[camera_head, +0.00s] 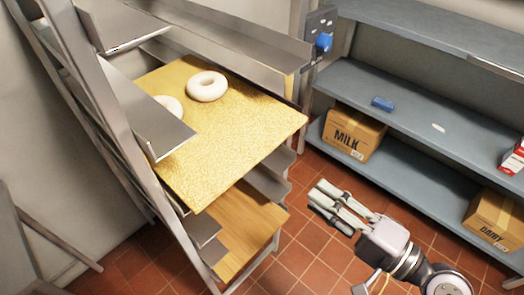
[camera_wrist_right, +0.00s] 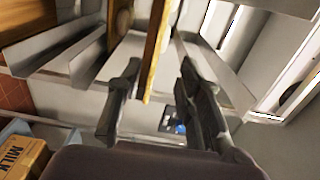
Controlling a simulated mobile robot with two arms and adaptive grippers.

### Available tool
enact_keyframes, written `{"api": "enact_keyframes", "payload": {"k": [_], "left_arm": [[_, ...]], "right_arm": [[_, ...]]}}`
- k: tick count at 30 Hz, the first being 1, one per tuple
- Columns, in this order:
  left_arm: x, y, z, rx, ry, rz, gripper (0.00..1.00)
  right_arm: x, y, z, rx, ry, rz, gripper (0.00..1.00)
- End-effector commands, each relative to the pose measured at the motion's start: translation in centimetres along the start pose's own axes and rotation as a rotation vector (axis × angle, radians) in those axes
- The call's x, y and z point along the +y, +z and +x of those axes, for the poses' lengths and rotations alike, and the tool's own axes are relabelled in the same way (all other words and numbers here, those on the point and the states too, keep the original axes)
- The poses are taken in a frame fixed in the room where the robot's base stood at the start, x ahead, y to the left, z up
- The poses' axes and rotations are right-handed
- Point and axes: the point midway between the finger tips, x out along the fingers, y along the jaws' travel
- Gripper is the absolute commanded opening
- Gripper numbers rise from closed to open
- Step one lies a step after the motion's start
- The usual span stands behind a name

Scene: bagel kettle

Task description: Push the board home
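A board dusted with yellow meal (camera_head: 228,135) sits on a level of the metal rack (camera_head: 110,115), its near right end sticking out past the rails. A white ring bagel (camera_head: 207,86) lies on it, and a second bagel (camera_head: 172,104) is partly hidden by a rack shelf. My right gripper (camera_head: 325,203) is to the right of the board, apart from it and empty. In the right wrist view its two fingers (camera_wrist_right: 160,95) stand apart, with the board's edge (camera_wrist_right: 154,45) seen beyond the gap. My left gripper is not in view.
A bare wooden board (camera_head: 250,228) sits on a lower level. Red tiled floor (camera_head: 300,255) is open between rack and shelving.

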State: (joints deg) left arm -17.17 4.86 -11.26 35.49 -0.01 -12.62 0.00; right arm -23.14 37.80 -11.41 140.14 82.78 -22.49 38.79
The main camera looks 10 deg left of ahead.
Motion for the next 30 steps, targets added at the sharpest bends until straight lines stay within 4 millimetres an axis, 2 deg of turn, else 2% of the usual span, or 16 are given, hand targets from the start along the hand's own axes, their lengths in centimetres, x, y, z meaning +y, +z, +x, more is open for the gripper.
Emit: {"api": "enact_keyframes", "payload": {"k": [1,9,30], "left_arm": [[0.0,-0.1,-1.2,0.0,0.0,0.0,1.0],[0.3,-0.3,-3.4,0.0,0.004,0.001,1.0],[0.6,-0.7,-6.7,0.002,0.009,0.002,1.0]], "right_arm": [[-0.8,0.0,0.7,-0.001,-0.004,0.002,0.33],[-0.6,0.1,4.0,-0.001,-0.002,-0.001,0.33],[-0.3,0.1,12.4,-0.002,-0.001,-0.001,0.33]]}}
